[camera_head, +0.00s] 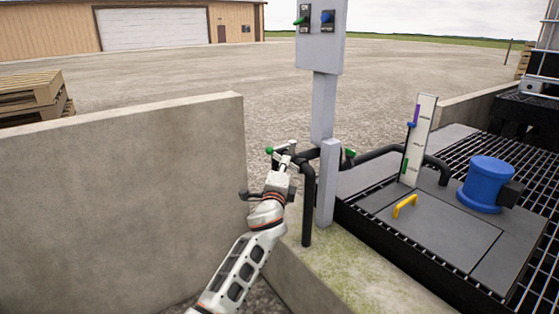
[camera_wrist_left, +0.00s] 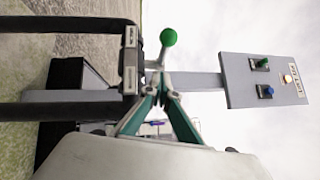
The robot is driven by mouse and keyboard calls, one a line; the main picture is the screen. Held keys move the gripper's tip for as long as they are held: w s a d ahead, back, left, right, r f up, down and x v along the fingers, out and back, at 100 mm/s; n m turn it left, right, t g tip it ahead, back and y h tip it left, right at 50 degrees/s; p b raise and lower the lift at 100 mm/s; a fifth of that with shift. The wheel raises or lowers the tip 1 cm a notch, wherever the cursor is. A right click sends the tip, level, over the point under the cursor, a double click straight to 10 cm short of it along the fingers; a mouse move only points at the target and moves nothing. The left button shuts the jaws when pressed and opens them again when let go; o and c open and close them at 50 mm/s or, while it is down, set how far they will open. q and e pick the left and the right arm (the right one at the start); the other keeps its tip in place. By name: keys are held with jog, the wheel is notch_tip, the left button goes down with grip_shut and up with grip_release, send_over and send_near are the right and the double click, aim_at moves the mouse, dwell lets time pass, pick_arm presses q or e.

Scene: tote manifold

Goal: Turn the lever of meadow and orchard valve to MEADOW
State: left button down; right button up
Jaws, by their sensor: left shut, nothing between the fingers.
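The valve lever is a short metal handle with a green ball knob (camera_wrist_left: 168,37). In the head view a green knob (camera_head: 269,149) shows just left of my left gripper (camera_head: 285,161), at the black pipework near the grey post. In the left wrist view the fingertips of my left gripper (camera_wrist_left: 162,80) meet at the lower part of the lever, below the knob; I cannot tell whether they touch it. The gripper is shut with nothing between the fingers. Two small label plates (camera_wrist_left: 130,62) sit beside the lever; their words are too small to read. My right gripper is out of view.
A second green knob (camera_head: 350,152) is right of the post. A concrete wall (camera_head: 120,190) stands at left. Grating with a blue drum-like part (camera_head: 489,182), a gauge board (camera_head: 419,135) and a yellow handle (camera_head: 405,206) lies right.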

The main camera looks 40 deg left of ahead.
aim_at(280, 149)
pick_arm(q)
jog(key=shift+w+a+r, duration=0.15)
jog(key=shift+w+a, duration=0.05)
jog(key=shift+a, duration=0.4)
jog(key=shift+w+a+r, duration=0.1)
jog(key=shift+w+a, duration=0.15)
jog(key=shift+a, duration=0.4)
jog(key=shift+w+a+r, duration=0.15)
jog(key=shift+w+a, duration=0.05)
jog(key=shift+a, duration=0.4)
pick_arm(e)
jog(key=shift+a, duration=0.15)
pick_arm(q)
jog(key=shift+a+r, duration=0.1)
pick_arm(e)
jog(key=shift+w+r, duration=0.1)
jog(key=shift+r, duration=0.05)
